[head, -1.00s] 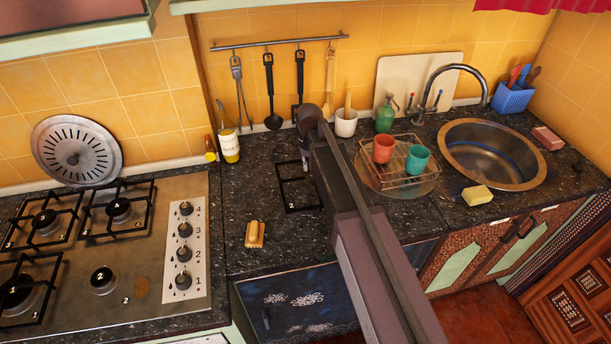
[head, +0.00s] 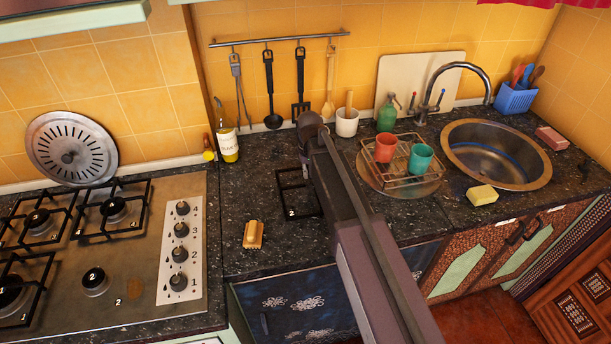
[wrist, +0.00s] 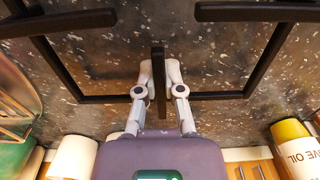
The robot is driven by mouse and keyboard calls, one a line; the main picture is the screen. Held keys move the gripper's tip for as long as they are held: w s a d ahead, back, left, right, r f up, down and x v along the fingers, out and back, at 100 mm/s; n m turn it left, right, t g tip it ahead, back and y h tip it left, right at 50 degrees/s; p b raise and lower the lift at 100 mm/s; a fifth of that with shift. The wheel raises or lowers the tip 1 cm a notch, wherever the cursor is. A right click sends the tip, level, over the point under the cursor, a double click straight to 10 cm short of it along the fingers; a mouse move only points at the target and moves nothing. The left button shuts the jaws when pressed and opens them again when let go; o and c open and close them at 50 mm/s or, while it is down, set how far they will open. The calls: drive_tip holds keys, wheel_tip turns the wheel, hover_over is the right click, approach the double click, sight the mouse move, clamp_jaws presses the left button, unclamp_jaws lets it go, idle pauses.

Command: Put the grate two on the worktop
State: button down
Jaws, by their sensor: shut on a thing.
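The black grate two (head: 286,208), a square frame marked "2" at its front corner, is on or just above the dark speckled worktop (head: 235,185) between the hob and the sink. My gripper (head: 305,168) is at the grate's far right side, partly hidden by my own arm in the head view. In the wrist view, my gripper's fingers (wrist: 159,72) are shut on a short bar of grate two (wrist: 158,88). The frame spreads flat to both sides there. I cannot tell whether it fully touches the worktop.
The hob (head: 140,260) is at left, with burner 2 (head: 95,280) bare. An oil bottle (head: 228,145) and white mug (head: 347,122) stand behind. A dish rack with cups (head: 395,178) is to the right.

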idle(0.3)
drive_tip(key=c, duration=0.8)
unclamp_jaws()
drive_tip(key=shift+o, duration=0.2)
drive_tip(key=shift+r, duration=0.1)
wheel_tip(320, 180, up, 12)
drive_tip(key=p, duration=1.2)
